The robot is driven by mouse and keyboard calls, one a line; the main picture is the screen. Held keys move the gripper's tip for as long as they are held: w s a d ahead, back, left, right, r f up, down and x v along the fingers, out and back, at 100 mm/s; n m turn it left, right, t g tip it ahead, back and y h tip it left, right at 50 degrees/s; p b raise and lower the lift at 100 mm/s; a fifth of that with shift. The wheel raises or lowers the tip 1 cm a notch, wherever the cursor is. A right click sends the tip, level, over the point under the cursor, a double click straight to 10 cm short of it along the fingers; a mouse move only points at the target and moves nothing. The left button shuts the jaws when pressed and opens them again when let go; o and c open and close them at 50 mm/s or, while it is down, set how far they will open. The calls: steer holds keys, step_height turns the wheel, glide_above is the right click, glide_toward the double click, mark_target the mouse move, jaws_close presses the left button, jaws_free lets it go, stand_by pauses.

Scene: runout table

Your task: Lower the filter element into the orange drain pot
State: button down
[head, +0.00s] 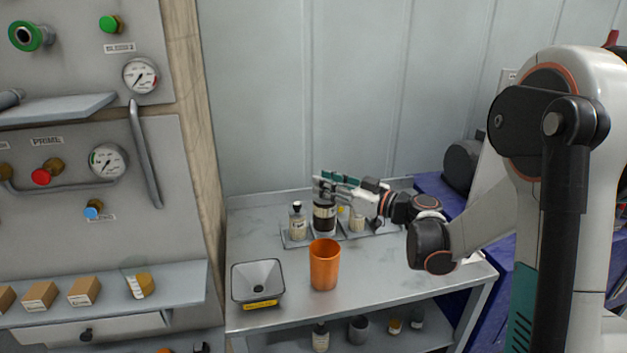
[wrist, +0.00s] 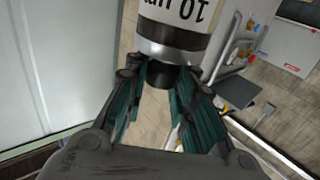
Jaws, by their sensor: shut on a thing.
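The orange drain pot (head: 324,268) stands upright on the metal table, its open mouth facing up. My gripper (head: 324,190) is behind and above the pot in the head view. It is shut on the top end of a dark cylinder with a pale label, which I take to be the filter element (head: 324,222). The element hangs upright beneath the fingers, behind the pot and apart from its mouth. I cannot tell whether its base touches the tray behind. In the wrist view, my gripper (wrist: 172,100) closes around the element's black end, below a metal band and printed label (wrist: 178,22).
A small bottle (head: 297,222) stands left of the element on a shallow tray (head: 378,228), with other containers to the right. A square funnel (head: 259,281) sits left of the pot. The tabletop (head: 400,272) right of the pot is clear. A gauge panel (head: 70,210) rises at left.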

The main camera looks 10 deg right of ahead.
steer(key=shift+s+d+r, duration=0.15)
steer(key=shift+s, duration=0.05)
steer(key=shift+w, duration=0.1)
steer(key=shift+f+b, duration=0.25)
steer(key=shift+b, duration=0.1)
steer(key=b, duration=0.4)
glide_above(328, 232)
steer(key=w, duration=0.2)
steer(key=shift+d+f, duration=0.15)
steer(key=shift+f, duration=1.2)
steer(key=shift+d+f, duration=0.15)
steer(key=shift+f, duration=1.2)
steer(key=shift+f+b, duration=0.15)
steer(key=shift+b, duration=0.25)
steer(key=shift+f+b, duration=3.7)
steer(key=shift+f, duration=0.9)
